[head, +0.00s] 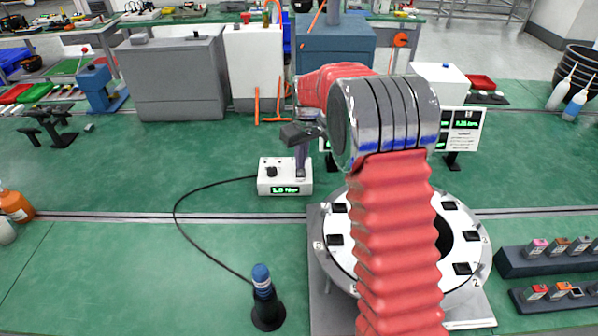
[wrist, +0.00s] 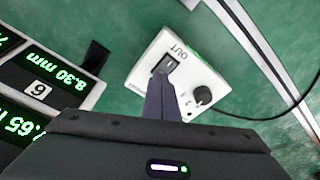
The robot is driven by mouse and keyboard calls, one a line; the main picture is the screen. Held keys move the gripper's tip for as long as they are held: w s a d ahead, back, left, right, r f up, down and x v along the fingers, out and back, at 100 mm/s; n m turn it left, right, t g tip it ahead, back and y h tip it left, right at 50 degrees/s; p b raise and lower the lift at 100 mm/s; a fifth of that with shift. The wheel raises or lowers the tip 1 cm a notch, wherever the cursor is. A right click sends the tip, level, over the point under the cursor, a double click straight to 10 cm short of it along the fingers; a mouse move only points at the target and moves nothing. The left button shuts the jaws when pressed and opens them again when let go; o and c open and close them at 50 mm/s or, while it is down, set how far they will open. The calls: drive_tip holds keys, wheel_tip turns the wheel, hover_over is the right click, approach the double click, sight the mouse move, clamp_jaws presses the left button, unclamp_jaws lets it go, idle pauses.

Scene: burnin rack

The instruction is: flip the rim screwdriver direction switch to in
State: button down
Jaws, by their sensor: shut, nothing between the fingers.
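The screwdriver's white control box (head: 285,188) stands on the green bench, with a lit torque display and a black knob (head: 271,171). In the wrist view the box (wrist: 150,48) shows the knob (wrist: 203,95) and a dark direction switch (wrist: 170,63), with the word OUT beside it. My gripper (head: 301,175) is shut and empty, pointing down over the right part of the box. In the wrist view its fingertips (wrist: 163,78) are right at the switch; I cannot tell whether they touch. They partly cover it, so its position is unclear. The rim screwdriver (head: 263,285) stands upright in a black holder.
A black cable (head: 178,205) curves from the box to the screwdriver. A round white fixture (head: 340,262) with dark pads stands at right, partly behind my arm. Digital readout panels (head: 460,130) stand behind my arm. The bench left of the box is mostly clear.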

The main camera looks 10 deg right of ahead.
drive_tip(key=shift+f, duration=0.25)
idle(0.3)
wheel_tip(320, 180, up, 7)
idle(1.1)
idle(0.4)
